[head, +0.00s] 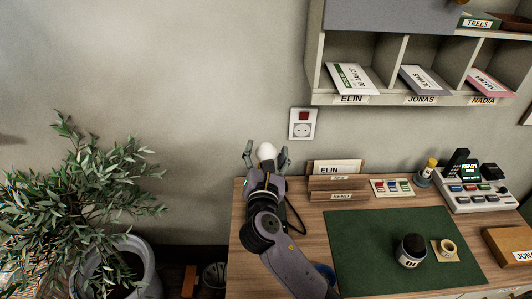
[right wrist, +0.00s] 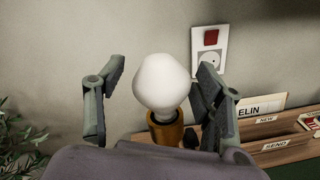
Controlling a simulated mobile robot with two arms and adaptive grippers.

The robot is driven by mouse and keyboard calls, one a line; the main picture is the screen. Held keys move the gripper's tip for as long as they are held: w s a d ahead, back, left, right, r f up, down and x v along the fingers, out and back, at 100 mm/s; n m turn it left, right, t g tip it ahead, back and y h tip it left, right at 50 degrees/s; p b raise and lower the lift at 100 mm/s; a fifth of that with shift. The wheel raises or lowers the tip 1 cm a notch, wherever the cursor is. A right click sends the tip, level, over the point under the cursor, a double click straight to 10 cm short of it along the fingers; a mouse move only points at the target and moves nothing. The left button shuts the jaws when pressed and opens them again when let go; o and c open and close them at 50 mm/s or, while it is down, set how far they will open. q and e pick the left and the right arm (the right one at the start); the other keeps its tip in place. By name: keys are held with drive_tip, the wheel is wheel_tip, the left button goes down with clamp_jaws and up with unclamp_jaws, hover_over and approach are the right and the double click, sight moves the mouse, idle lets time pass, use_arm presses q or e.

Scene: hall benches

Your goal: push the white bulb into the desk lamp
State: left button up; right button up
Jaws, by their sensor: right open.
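The white bulb (right wrist: 161,84) stands upright in the right wrist view, its lower end at an orange-brown socket (right wrist: 166,130). I take this socket to be part of the desk lamp; the rest of the lamp is hidden behind my gripper. I cannot tell how deep the bulb sits. My right gripper (right wrist: 157,92) is open, with one finger on each side of the bulb and visible gaps between. In the head view, the bulb (head: 266,151) shows between the fingers of my right gripper (head: 266,156) at the desk's back left corner. My left gripper is not in view.
A wooden letter rack (head: 336,183) stands close right of the gripper, below a wall socket (head: 302,124). A green mat (head: 375,235) holds an ink bottle (head: 411,251). Pigeonholes (head: 408,99) hang above. A potted plant (head: 75,200) stands left of the desk.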

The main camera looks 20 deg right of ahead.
drive_tip(key=shift+s, duration=0.1)
drive_tip(key=v, duration=1.2)
